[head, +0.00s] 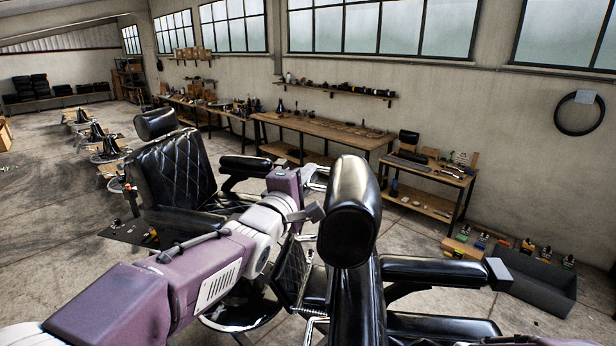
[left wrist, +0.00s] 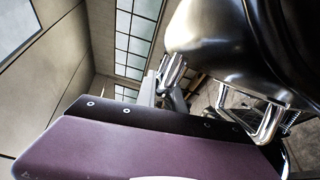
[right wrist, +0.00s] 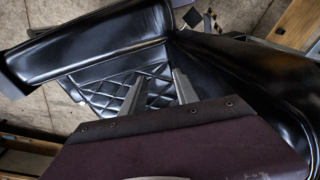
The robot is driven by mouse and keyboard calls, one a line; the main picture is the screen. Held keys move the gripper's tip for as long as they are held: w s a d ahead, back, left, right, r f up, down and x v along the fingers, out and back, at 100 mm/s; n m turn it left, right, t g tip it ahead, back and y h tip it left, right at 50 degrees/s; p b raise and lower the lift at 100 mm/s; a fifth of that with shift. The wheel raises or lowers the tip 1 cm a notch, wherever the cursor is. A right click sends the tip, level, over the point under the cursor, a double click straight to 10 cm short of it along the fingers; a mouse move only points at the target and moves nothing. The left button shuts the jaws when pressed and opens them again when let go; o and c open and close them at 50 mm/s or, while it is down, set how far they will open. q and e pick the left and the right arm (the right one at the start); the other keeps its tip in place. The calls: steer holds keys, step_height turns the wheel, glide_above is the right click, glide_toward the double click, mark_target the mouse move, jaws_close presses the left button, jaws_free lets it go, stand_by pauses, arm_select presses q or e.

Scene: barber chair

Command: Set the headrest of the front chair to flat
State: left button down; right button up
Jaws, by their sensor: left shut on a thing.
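The front chair's headrest (head: 350,210) is a glossy black padded cushion at the top of the black backrest (head: 358,290). It looks raised, not in line with the backrest, though its exact angle is hard to tell. My left gripper (head: 317,180) is at the headrest's left side and shut on it. In the left wrist view the headrest (left wrist: 225,40) fills the upper right, against the chrome fingers (left wrist: 210,98); the exact contact is partly hidden. My right gripper (right wrist: 158,88) is open and empty over the chair's quilted black leather (right wrist: 110,85); it does not show in the head view.
The front chair's padded armrest (head: 430,270) extends right. A second black chair (head: 175,170) stands behind at left. Wooden workbenches (head: 325,133) line the back wall. A dark open bin (head: 540,285) and small items stand on the floor at right. Floor between chair and benches is partly clear.

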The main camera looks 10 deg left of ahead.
arm_select(q)
steer(key=shift+f+b, duration=0.25)
steer(key=shift+b, duration=0.05)
steer(key=f+n+b, duration=0.1)
steer(key=b, duration=0.1)
steer(key=a+f+n+b, duration=0.1)
steer(key=b, duration=0.1)
steer(key=shift+f+t, duration=0.25)
steer(key=shift+t, duration=0.05)
steer(key=shift+a+f+n+b, duration=0.1)
steer(key=shift+a+n+b, duration=0.1)
steer(key=shift+n+b, duration=0.2)
steer(key=shift+d+r, duration=0.1)
steer(key=shift+r, duration=0.1)
